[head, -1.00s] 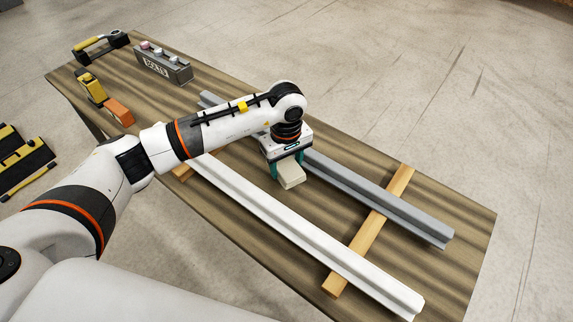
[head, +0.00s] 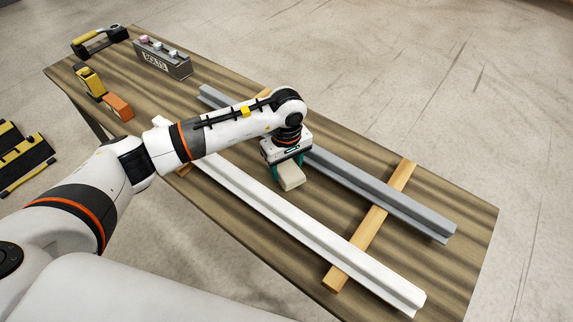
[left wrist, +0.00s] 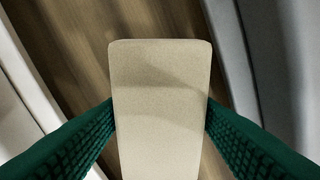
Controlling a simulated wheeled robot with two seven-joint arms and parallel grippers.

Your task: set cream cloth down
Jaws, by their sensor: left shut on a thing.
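The cream cloth (head: 290,177) is a folded, block-like pad between the white rail and the grey rail in the head view. My left gripper (head: 287,170) is shut on it, with its green fingers on either side. In the left wrist view the cloth (left wrist: 160,110) fills the middle between the two green textured fingers, with wood showing around it. I cannot tell whether the cloth touches the table top. My right gripper is not in view.
A white rail (head: 300,215) and a grey rail (head: 385,195) lie along the wooden table (head: 462,220), across wooden battens (head: 368,232). A grey box with several slots (head: 163,60), an orange block (head: 118,107), a yellow tool (head: 90,82) and a yellow-handled tool (head: 99,42) stand at the far left end.

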